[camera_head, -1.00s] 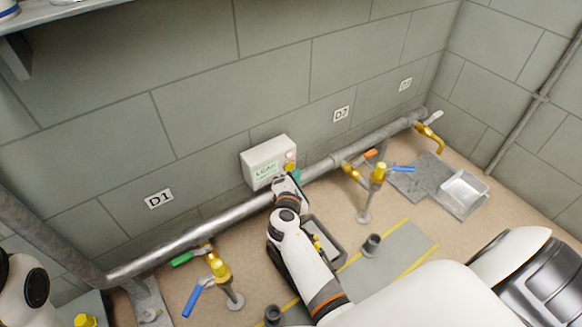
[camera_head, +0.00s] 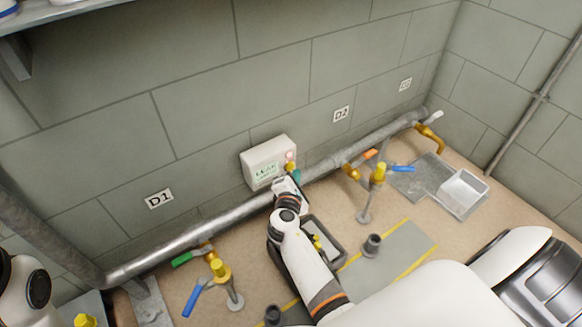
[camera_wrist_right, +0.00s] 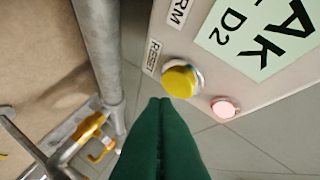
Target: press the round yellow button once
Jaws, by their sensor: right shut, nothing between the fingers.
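The round yellow button (camera_wrist_right: 179,81) sits in a pale collar on the face of a light grey wall box (camera_head: 262,160), beside a RESET label. In the head view the button (camera_head: 290,167) shows only partly, at the box's lower right. My right gripper (camera_wrist_right: 160,101) is shut and empty, its green fingers pointing up at the box. In the wrist view the tips appear just below and left of the button, with a small gap in the picture; the depth between them cannot be told. My left gripper is out of view.
A pink-lit lamp (camera_wrist_right: 225,107) sits beside the button, and a panel (camera_wrist_right: 255,35) reads "AK D2". A grey pipe (camera_head: 225,228) runs along the wall below the box. Valves with blue handles (camera_head: 402,169) stand on both sides. A tray (camera_head: 328,240) lies near my right arm.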

